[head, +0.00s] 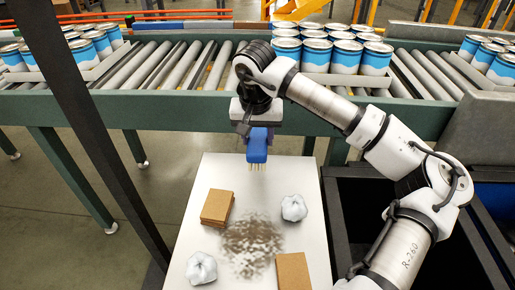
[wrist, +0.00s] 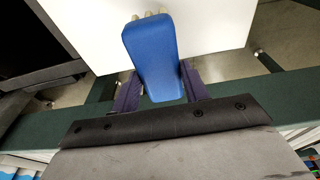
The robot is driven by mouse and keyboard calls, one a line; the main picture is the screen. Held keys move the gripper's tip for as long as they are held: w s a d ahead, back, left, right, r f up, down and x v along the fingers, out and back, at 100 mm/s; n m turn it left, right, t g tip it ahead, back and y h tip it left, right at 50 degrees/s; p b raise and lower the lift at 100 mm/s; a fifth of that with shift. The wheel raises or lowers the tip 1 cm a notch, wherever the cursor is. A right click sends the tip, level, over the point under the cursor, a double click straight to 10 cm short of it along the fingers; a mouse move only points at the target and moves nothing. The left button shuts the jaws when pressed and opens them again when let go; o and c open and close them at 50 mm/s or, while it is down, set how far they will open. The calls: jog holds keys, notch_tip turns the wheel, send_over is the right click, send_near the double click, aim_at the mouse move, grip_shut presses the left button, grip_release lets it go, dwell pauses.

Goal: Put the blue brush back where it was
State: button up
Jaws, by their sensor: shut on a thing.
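The blue brush (head: 257,146) is in my gripper (head: 258,128), bristles pointing down, above the far end of the white table (head: 210,170). In the wrist view the blue brush (wrist: 154,55) sits between the two dark fingers of my gripper (wrist: 158,90), with pale bristle tips at its far end. My gripper is shut on the brush. The brush appears held above the table top, apart from it. A dark speckled patch of dirt (head: 250,245) lies on the middle of the table.
Brown cardboard pieces (head: 217,207) and (head: 292,271) another brown piece lie on the table, with crumpled white balls (head: 293,208) and (head: 201,267) a second one. Behind runs a roller conveyor (head: 165,65) with trays of blue-and-white cans (head: 345,57). A dark post (head: 95,130) stands at left.

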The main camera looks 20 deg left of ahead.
aim_at(256, 145)
jog(key=shift+f, duration=2.35)
jog(key=shift+f, duration=0.15)
jog(key=o, duration=1.3)
jog(key=r, duration=0.4)
jog(key=s+r, duration=0.1)
jog(key=r, duration=0.3)
jog(key=s+r+b, duration=0.1)
jog(key=r, duration=0.3)
jog(key=shift+s+d, duration=0.1)
